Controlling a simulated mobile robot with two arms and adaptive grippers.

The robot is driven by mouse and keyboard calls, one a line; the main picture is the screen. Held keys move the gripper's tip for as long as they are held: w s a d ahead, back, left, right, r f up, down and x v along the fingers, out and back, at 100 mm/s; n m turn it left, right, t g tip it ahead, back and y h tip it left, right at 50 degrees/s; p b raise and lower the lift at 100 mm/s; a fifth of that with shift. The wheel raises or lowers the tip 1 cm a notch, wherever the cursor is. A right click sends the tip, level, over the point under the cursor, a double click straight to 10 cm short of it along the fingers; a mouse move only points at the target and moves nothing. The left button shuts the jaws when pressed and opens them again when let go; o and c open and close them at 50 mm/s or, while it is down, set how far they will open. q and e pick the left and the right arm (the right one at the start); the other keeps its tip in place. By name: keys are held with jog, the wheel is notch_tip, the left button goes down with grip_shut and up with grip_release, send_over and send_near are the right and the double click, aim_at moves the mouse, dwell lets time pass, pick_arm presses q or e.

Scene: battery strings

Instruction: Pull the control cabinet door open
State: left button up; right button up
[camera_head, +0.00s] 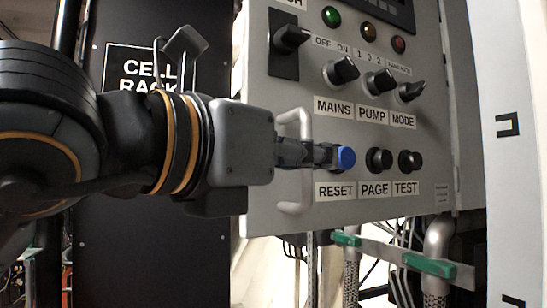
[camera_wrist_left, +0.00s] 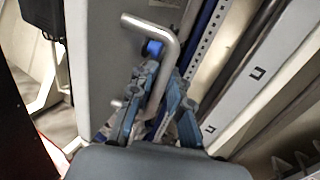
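The control cabinet door (camera_head: 270,110) is a grey panel with labelled knobs, lamps and buttons. I see no clear gap at its edge. Its handle (camera_head: 293,208), a pale metal bar bent at both ends, stands upright near the door's left edge. The handle also crosses the middle of the left wrist view (camera_wrist_left: 150,25). My left gripper (camera_head: 318,155) reaches it from the left. In the left wrist view its two fingers (camera_wrist_left: 163,80) lie on either side of the bar, close against it. The exact contact is partly hidden. My right gripper is in neither view.
A blue reset button (camera_head: 346,158) sits just beyond the left fingertips, with black page and test buttons to its right. A dark cell rack (camera_head: 130,230) stands left of the cabinet. Pipes with green clamps (camera_head: 430,265) run below the door.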

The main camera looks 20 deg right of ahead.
pick_arm(q)
jog(key=shift+o, duration=0.6)
jog(key=shift+a, duration=0.25)
jog(key=shift+s, duration=0.1)
jog(key=v, duration=1.2)
